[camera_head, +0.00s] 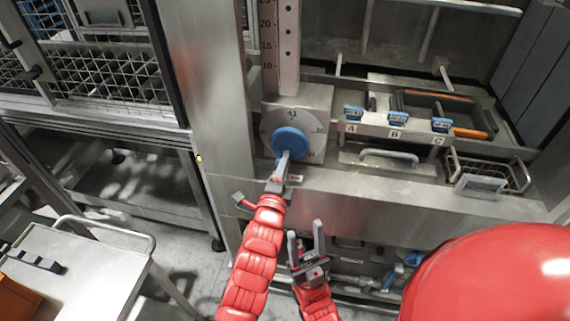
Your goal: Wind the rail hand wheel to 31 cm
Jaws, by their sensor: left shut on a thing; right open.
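The rail hand wheel (289,141) is a blue round knob in front of a pale round dial (317,141) on a steel plate. My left gripper (283,160) is shut on the lower edge of the hand wheel, and its fingers hide part of it. A vertical rail scale (287,45) with printed numbers, 10, 15 and 20 among them, rises above the dial; its upper end is cut off by the frame. No pointer on the scale can be made out. My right gripper (305,236) is open and empty, below and to the right of the left one.
Blue-tagged handles marked A (353,112), B (397,118) and C (441,125) stand right of the dial. A grey bar handle (389,157) and a wire basket (487,177) sit on the steel ledge. A cart (75,262) stands at lower left.

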